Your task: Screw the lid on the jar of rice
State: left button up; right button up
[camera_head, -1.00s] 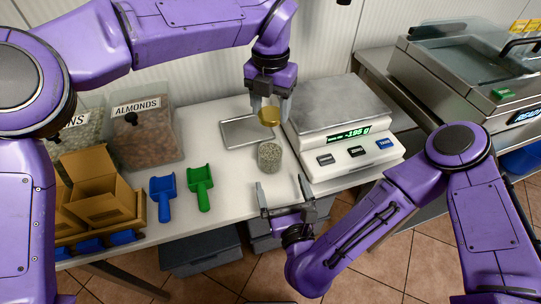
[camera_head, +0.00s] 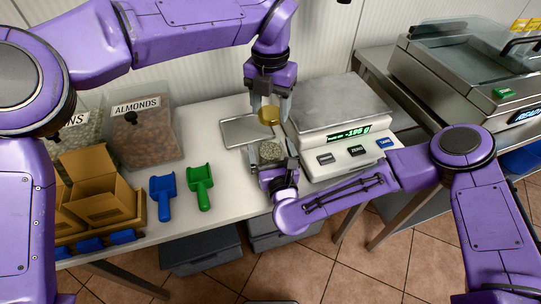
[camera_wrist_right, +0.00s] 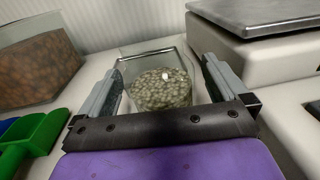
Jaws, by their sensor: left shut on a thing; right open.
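The jar of rice (camera_head: 271,153) stands open-topped on the white counter, left of the scale. It also shows in the right wrist view (camera_wrist_right: 160,88), filled with pale grains. My right gripper (camera_head: 272,160) is open, with one finger on each side of the jar; whether they touch it cannot be told. My left gripper (camera_head: 269,107) is shut on the gold lid (camera_head: 268,115) and holds it above and slightly behind the jar. The lid is apart from the jar.
A metal tray (camera_head: 236,132) lies left of the lid. The scale (camera_head: 350,150) stands close on the right. Green (camera_head: 200,188) and blue (camera_head: 163,196) scoops, a cardboard box (camera_head: 98,201) and an almond bin (camera_head: 146,140) are to the left. The counter's front edge is near.

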jog(key=c, duration=1.5)
pick_arm(q)
send_over(271, 138)
jog(key=shift+f, duration=2.5)
jog(key=shift+f, duration=0.1)
jog(key=shift+f, duration=0.8)
jog(key=shift+f, duration=0.55)
